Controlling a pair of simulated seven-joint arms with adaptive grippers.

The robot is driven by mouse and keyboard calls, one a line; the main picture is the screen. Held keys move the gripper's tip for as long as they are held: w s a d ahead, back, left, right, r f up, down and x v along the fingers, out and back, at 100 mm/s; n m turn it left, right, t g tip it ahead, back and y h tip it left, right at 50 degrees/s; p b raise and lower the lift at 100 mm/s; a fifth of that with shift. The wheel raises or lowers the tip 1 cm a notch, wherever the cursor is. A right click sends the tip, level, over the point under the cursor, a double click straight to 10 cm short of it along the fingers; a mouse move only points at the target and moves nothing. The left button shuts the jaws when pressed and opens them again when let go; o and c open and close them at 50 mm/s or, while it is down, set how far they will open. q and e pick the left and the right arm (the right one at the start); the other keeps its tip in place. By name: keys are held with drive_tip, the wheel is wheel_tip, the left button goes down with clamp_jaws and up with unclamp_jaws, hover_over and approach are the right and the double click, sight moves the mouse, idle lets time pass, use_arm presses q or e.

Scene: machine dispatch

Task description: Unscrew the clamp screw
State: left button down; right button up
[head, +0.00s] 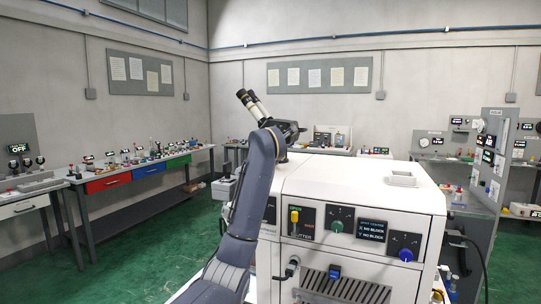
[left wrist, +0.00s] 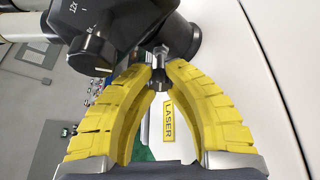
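A black microscope-like optical head with twin eyepieces (head: 252,103) stands on top of the white machine (head: 360,182). In the left wrist view its black body (left wrist: 95,22) fills the top, with a small grey metal clamp screw (left wrist: 160,50) at its side. My left gripper (left wrist: 158,76) has yellow fingers. Their tips close in on both sides of the dark lower part of the screw and appear to touch it. In the head view my left arm hides the fingers and the screw. My right gripper is not in view.
The machine's front has a yellow-handled switch (head: 294,222), a green knob (head: 341,218), a blue knob (head: 404,246) and a small display (head: 371,229). A yellow LASER label (left wrist: 168,120) shows between my fingers. Workbenches (head: 128,178) line the walls. Green floor is free at left.

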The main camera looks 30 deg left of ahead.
use_arm(q)
drive_tip(key=shift+n, duration=0.3)
drive_tip(key=n+h, duration=0.3)
drive_tip(key=shift+r, duration=0.1)
drive_tip(key=shift+a+n+h, duration=0.1)
drive_tip(key=shift+n+h, duration=1)
drive_tip(key=shift+n, duration=0.4)
drive_tip(key=shift+r, duration=0.1)
drive_tip(key=c, duration=1.5)
unclamp_jaws()
drive_tip(key=shift+s, duration=0.1)
drive_tip(key=shift+v, duration=5.9)
drive_tip(key=shift+a, duration=0.15)
